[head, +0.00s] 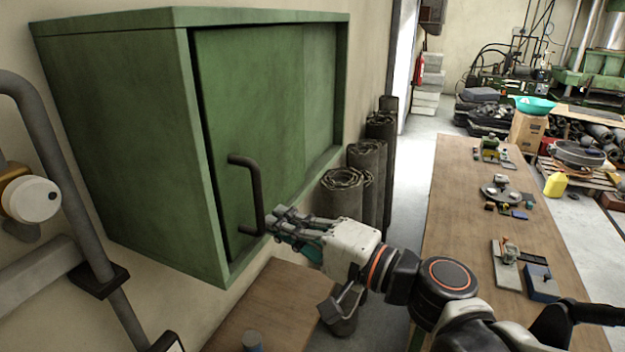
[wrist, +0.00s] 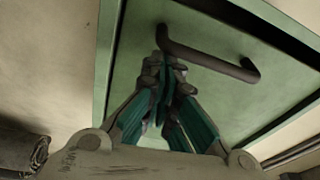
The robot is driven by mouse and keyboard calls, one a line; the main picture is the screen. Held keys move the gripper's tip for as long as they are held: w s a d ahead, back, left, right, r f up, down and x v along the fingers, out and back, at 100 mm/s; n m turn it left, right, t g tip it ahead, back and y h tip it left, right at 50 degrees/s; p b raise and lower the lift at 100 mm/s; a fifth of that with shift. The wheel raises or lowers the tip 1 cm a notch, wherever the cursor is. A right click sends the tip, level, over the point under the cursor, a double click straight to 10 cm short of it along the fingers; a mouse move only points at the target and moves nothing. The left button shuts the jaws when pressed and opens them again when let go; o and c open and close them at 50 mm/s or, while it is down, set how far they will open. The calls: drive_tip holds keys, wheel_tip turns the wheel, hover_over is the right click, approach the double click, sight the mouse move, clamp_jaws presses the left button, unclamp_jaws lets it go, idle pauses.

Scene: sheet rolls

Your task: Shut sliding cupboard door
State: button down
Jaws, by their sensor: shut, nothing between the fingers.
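The green cupboard (head: 130,130) hangs on the left wall. Its sliding door (head: 255,100) fills the left and middle of the front; a narrow dark gap shows along its left edge, and another panel (head: 320,95) shows at the right. The door carries a dark bar handle (head: 257,185) near its left side. My gripper (head: 275,222) is shut and empty at the handle's lower end. In the wrist view, the fingertips (wrist: 163,68) are close to one end of the handle (wrist: 210,60), in front of the door (wrist: 225,100); I cannot tell whether they touch.
Dark rolls (head: 345,190) stand against the wall right of the cupboard. A wooden surface (head: 275,300) lies below it. A long workbench (head: 450,200) with small tools runs along the right. Grey pipes (head: 50,150) stand at the left. Floor shows between rolls and bench.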

drive_tip(key=shift+s+a, duration=0.2)
drive_tip(key=shift+s, duration=0.3)
drive_tip(key=shift+s+a, duration=0.15)
drive_tip(key=shift+s, duration=0.35)
